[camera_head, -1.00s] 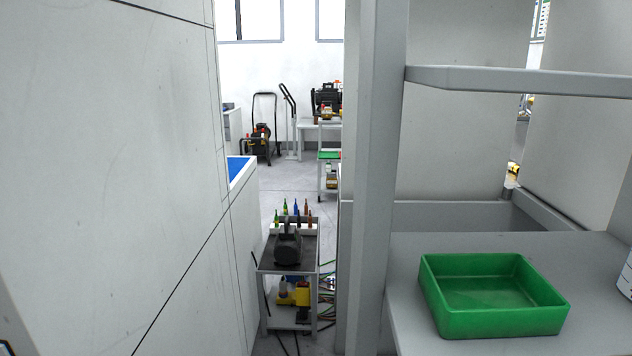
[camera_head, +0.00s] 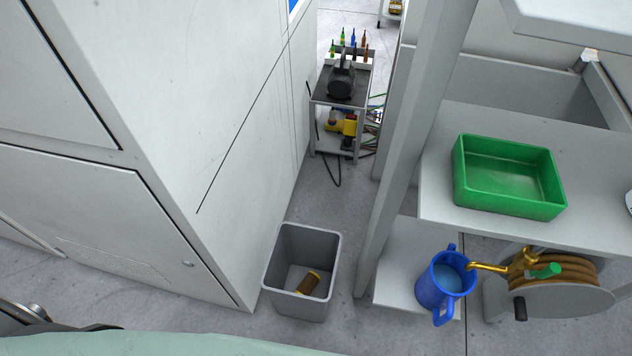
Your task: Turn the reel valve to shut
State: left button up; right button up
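The hose reel (camera_head: 568,300) with a brown hose (camera_head: 580,268) stands at the lower right, under the workbench. A brass tap (camera_head: 522,262) sits in front of it, with a green valve handle (camera_head: 546,271) pointing right. The tap's spout reaches left to the rim of a blue jug (camera_head: 432,296), which has bluish water in it. I cannot tell for sure whether water is flowing. Neither of my grippers can be made out; only a dark part shows at the bottom left corner, and I cannot tell what it is.
A green tray (camera_head: 508,205) sits on the grey workbench (camera_head: 440,200) above the reel. A grey bin (camera_head: 325,245) with a brown item inside stands on the floor. A white cabinet (camera_head: 160,130) fills the left. A cart (camera_head: 352,105) stands further back, past a narrow floor gap.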

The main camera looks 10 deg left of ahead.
aim_at(554, 267)
jog(key=k+l, duration=0.2)
jog(key=k, duration=0.3)
jog(key=k+l, duration=0.2)
jog(key=k, duration=0.3)
jog(key=k+l, duration=0.2)
jog(key=k, duration=0.3)
